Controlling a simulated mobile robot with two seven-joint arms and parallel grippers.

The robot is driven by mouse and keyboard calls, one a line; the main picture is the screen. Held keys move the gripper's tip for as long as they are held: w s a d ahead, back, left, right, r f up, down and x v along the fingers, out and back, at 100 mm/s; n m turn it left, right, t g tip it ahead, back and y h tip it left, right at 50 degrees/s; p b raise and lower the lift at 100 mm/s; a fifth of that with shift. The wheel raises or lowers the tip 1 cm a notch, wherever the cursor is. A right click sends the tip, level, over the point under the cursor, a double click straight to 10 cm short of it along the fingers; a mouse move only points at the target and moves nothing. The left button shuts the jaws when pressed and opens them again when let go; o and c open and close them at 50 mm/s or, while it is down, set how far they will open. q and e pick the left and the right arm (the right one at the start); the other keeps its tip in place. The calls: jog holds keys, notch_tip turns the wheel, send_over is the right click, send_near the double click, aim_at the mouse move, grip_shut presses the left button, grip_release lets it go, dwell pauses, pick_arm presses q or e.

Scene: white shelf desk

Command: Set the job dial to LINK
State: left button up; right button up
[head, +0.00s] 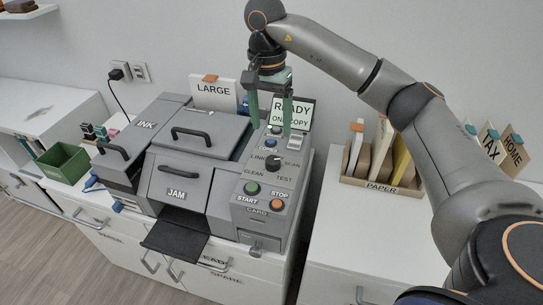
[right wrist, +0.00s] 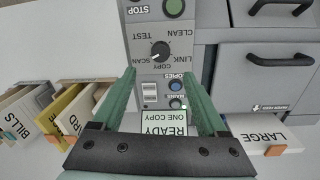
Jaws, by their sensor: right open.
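The job dial (head: 272,162) is a round black knob on the grey control panel of the copier, ringed by the labels LINK, COPY, SCAN, TEST and CLEAN. It also shows in the right wrist view (right wrist: 160,50), upside down, beyond the fingertips. Its light pointer mark is small and seems to face the SCAN side. The LINK label (right wrist: 184,58) is right of the knob there. My right gripper (head: 270,118) is open and empty, its two green fingers pointing down above the back of the panel, apart from the dial. My left gripper is not in view.
A READY ONE COPY display (head: 292,113) stands behind the panel, close to the fingers. START (head: 251,188) and STOP (head: 278,205) buttons sit in front of the dial. A LARGE sign (head: 213,92) stands behind the copier.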

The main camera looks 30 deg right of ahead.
aim_at(273, 160)
jog(key=f, duration=1)
jog(key=shift+s+d, duration=0.1)
jog(key=shift+s, duration=0.1)
grip_shut()
